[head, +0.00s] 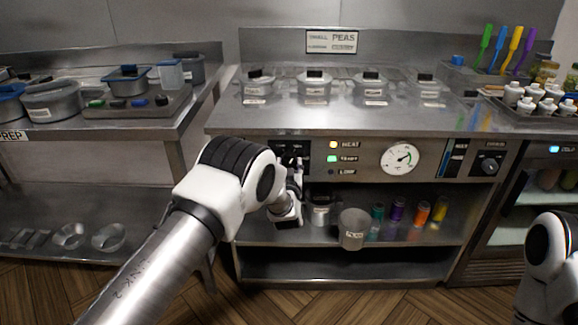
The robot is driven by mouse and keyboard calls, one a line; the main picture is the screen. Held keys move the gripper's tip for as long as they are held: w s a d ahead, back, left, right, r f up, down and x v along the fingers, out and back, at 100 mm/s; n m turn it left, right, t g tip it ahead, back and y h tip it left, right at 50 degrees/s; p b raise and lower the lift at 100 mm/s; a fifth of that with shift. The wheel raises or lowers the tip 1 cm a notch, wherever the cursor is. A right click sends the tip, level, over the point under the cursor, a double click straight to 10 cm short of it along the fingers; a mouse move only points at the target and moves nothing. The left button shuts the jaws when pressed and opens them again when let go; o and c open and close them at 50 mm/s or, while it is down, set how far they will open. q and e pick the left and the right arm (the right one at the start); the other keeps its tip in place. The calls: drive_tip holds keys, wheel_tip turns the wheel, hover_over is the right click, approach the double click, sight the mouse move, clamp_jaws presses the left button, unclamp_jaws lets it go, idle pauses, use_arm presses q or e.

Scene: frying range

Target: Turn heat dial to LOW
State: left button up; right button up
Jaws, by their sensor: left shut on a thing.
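The control panel (365,158) runs along the front of the steel range. A dark dial plate (283,147) sits at its left end, mostly covered by my left arm. My left gripper (297,168) is up against this plate, shut on what appears to be the heat dial. The dial's pointer and marks are hidden, so its setting cannot be read. Beside it, a yellow lamp (333,144) labelled HEAT looks lit, above a bright green lamp (332,159). My right arm shows at the right edge; its gripper is out of view.
A round white gauge (401,158) and a second black knob (488,163) are further right on the panel. Several lidded pots stand on the range top. A grey pot (354,228) and several coloured bottles stand on the shelf below. A prep counter (165,125) is at left.

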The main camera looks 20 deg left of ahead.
use_arm(q)
drive_tip(key=shift+n, duration=0.3)
drive_tip(key=n+b, duration=0.2)
drive_tip(key=n, duration=0.3)
drive_tip(key=n+b, duration=0.1)
drive_tip(key=n, duration=0.5)
drive_tip(key=shift+d+r+b, duration=0.1)
drive_tip(key=shift+b, duration=0.3)
drive_tip(key=o, duration=1.2)
drive_tip(key=shift+c, duration=0.2)
